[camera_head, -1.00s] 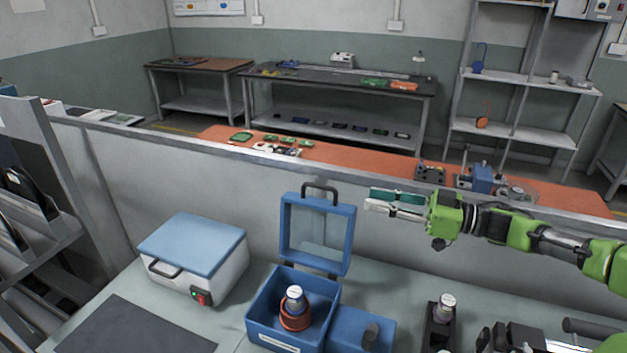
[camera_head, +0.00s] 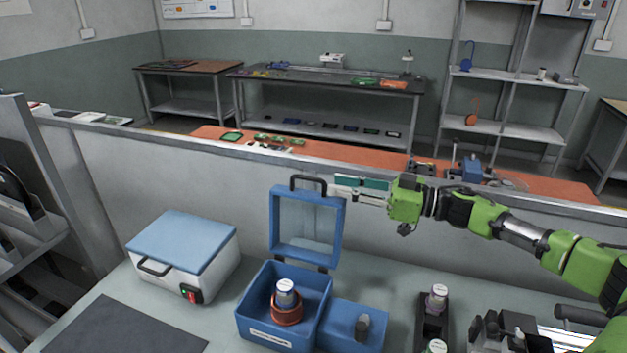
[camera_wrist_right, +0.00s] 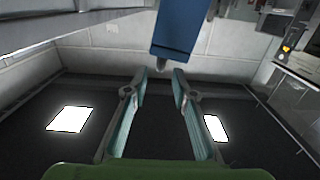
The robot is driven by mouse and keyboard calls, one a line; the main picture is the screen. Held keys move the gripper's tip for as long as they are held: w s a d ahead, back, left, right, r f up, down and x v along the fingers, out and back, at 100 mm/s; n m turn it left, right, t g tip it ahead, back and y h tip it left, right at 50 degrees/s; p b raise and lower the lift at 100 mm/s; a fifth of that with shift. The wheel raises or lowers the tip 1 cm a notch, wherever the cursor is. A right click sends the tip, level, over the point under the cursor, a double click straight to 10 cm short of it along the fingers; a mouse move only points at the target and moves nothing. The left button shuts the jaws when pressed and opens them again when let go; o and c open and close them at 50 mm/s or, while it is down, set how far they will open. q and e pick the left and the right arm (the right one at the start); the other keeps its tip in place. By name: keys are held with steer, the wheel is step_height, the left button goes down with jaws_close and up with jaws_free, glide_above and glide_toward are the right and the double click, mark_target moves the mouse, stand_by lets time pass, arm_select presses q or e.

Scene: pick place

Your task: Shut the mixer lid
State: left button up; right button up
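The mixer is a blue open-topped box (camera_head: 250,318) on the near bench. Its blue-framed lid (camera_head: 276,230) with a clear window and dark handle (camera_head: 307,179) stands upright at the back edge, open. A light-capped container (camera_head: 286,287) sits in a reddish-brown holder (camera_head: 287,311) inside. My right gripper (camera_head: 337,190) is at the lid's upper right corner, its tips overlapping that corner in the head view. In the right wrist view its fingers (camera_wrist_right: 160,78) are apart with nothing between them, and the blue lid edge (camera_wrist_right: 180,35) is ahead. My left gripper is not in view.
A blue side housing (camera_head: 343,330) with a dark knob adjoins the box. A white device with a blue top (camera_head: 185,245) stands left. A black rack with containers (camera_head: 430,318) stands right. A low partition (camera_head: 190,180) runs behind the bench.

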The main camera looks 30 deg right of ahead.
mark_target(313, 178)
steer(key=p+x, duration=0.1)
steer(key=x, duration=0.2)
steer(key=p+x, duration=0.1)
steer(key=x, duration=0.2)
steer(key=shift+r, duration=0.25)
steer(key=shift+w+a+f, duration=0.2)
steer(key=shift+w+a, duration=0.25)
steer(key=shift+w, duration=0.05)
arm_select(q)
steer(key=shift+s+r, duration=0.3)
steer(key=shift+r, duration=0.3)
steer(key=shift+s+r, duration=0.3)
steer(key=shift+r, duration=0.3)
arm_select(e)
jaws_close()
